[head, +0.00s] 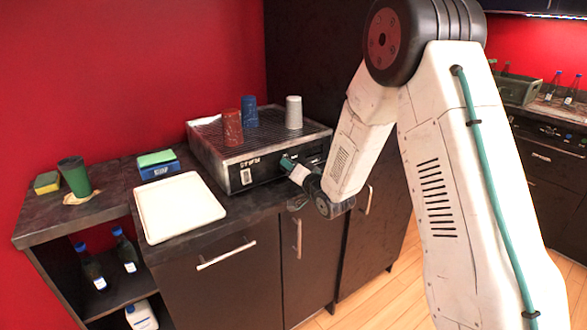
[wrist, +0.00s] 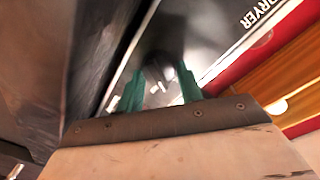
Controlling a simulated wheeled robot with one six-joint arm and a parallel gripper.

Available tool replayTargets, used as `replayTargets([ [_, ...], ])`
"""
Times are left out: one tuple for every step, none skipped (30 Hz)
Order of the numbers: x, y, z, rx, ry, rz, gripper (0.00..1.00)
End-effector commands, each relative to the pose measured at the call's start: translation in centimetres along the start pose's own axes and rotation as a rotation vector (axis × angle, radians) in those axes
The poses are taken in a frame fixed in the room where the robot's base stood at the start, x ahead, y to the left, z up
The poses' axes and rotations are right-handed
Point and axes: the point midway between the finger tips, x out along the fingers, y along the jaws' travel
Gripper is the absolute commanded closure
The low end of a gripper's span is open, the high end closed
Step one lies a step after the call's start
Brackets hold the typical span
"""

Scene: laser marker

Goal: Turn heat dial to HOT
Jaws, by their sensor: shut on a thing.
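A dark dryer (head: 258,170) with a grated top stands on the counter in the head view. White lettering and a pale label mark its front. My gripper (head: 287,163) is at the front panel, right of the lettering. In the wrist view my gripper's teal fingers (wrist: 161,85) are closed around a dark round heat dial (wrist: 160,72) on the dryer's face, where "DRYER" (wrist: 262,14) can be read. The fingers and blur hide most of the dial. I cannot read its marks or setting.
Red (head: 232,127), blue (head: 249,111) and grey (head: 294,112) cups stand on the dryer. A white tray (head: 178,208) lies at left on the counter. A green cup (head: 74,180) and sponges are farther left. Cabinet handles (head: 298,238) stick out below.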

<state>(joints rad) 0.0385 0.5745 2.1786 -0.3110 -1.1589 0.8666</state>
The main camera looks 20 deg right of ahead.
Motion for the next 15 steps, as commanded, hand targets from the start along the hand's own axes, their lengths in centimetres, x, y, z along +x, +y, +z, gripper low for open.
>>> replayTargets([
  [0.00,0.15,-0.20,0.001,0.004,0.004,0.86],
  [0.00,0.15,-0.20,0.001,0.004,0.004,0.86],
  [0.00,0.15,-0.20,0.001,0.004,0.004,0.86],
  [-0.01,0.15,-0.20,0.001,0.004,0.004,0.86],
  [-0.01,0.15,-0.20,0.000,0.004,0.004,0.86],
  [-0.01,0.15,-0.20,0.000,0.004,0.004,0.86],
  [0.00,0.15,-0.20,0.000,0.004,0.004,0.86],
  [0.00,0.15,-0.20,0.000,0.004,0.004,0.55],
  [0.00,0.14,-0.19,0.000,0.004,0.003,0.44],
  [0.00,0.11,-0.16,0.000,0.004,0.003,0.42],
  [0.01,0.08,-0.13,0.000,0.003,0.002,0.42],
  [0.02,0.04,-0.08,0.000,0.002,0.002,0.42],
  [0.03,0.01,-0.05,0.000,0.002,0.001,0.42],
  [0.03,-0.02,-0.02,0.000,0.001,0.001,0.42],
  [0.04,-0.04,0.01,-0.001,0.001,0.000,0.42],
])
